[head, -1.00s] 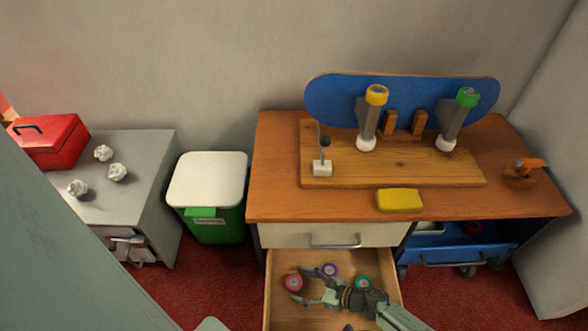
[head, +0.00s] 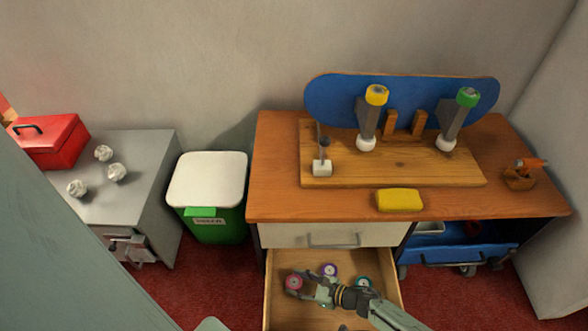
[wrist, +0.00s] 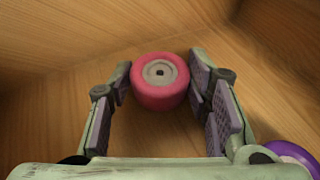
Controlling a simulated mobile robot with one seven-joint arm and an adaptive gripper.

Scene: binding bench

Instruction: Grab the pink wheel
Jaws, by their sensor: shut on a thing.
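The pink wheel (wrist: 160,84) is between the two fingers of my gripper (wrist: 158,88) in the wrist view, with its pale hub facing the camera. Both finger pads touch its sides, so my gripper is shut on it. In the head view the pink wheel (head: 294,282) is at the left side of the open drawer (head: 268,300), with my gripper (head: 300,284) reaching it from the right. I cannot tell whether the wheel is lifted off the drawer floor.
A purple wheel (head: 330,270) and a teal wheel (head: 362,283) lie in the drawer to the right; the purple one also shows at the wrist view's lower right (wrist: 292,153). Drawer walls stand close around my gripper. A yellow block (head: 399,200) sits on the bench top (head: 280,190).

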